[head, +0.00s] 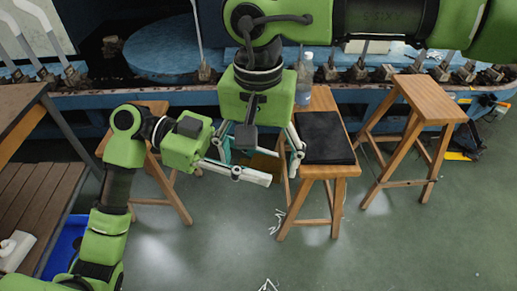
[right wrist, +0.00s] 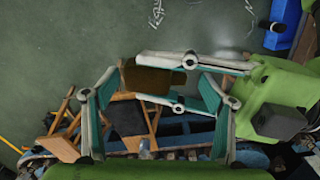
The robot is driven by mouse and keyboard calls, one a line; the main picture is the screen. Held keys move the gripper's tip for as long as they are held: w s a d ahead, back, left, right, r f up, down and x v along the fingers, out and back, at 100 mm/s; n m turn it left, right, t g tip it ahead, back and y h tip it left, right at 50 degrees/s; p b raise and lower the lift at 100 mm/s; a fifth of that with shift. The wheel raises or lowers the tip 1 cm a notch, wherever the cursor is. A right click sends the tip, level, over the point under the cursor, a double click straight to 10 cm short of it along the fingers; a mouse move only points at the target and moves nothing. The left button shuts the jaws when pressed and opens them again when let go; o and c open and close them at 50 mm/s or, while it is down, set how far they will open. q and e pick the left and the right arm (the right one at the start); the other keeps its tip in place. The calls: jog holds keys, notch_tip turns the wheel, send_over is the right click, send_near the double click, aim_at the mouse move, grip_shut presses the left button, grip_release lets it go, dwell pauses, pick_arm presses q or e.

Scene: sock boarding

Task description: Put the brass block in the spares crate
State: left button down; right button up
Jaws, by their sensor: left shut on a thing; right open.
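The brass block (head: 263,165) shows as a dull brown-gold piece in the head view, partly hidden by fingers. In the right wrist view the block (right wrist: 147,80) sits between the fingertips of my left gripper (right wrist: 148,76). My left gripper (head: 262,172) is shut on it, held in the air in front of the stools. My right gripper (head: 262,158) comes from above, open, its fingers spread on either side of the block; its fingers (right wrist: 155,105) also show wide apart in the right wrist view. A blue crate (head: 65,247) stands low at the left, partly hidden; no label is readable.
A wooden stool (head: 345,170) carries a black slab (head: 325,137) and a bottle (head: 304,80). Another stool (head: 430,100) stands to its right, and one more is behind my left arm. A brown slatted bench (head: 40,195) stands at the left. The front floor is mostly clear.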

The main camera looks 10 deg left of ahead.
jog(key=c, duration=1.4)
pick_arm(q)
jog(key=c, duration=1.5)
grip_release()
